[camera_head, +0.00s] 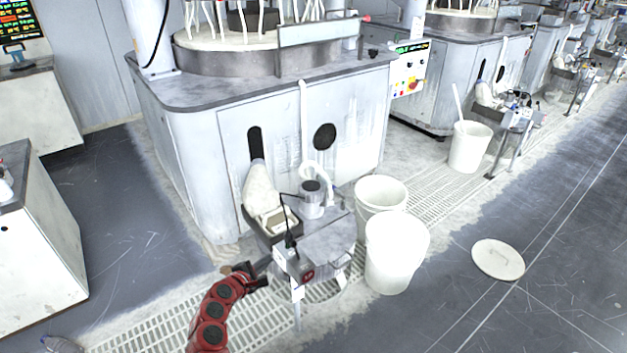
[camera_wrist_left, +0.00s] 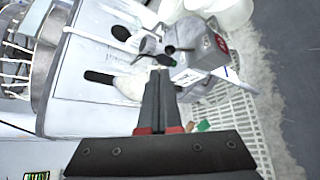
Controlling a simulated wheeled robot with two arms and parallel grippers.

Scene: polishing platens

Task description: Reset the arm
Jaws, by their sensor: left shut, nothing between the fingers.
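My left arm is red and comes in from the bottom left of the head view. My left gripper (camera_head: 264,266) is beside the near left side of a small metal stand in front of the polishing machine. In the left wrist view its dark fingers (camera_wrist_left: 161,74) are together with nothing between them. They point toward the small stand, which shows beyond the fingertips. Whether the fingers touch the stand is hard to tell. My right gripper is in neither view.
The polishing machine (camera_head: 280,120) stands behind the small stand (camera_head: 328,246). White buckets (camera_head: 396,262) stand right of the stand, and a round white lid (camera_head: 498,259) lies on the floor. A grey-topped cabinet (camera_head: 35,250) is at the left. Dark floor (camera_head: 120,200) between them is open.

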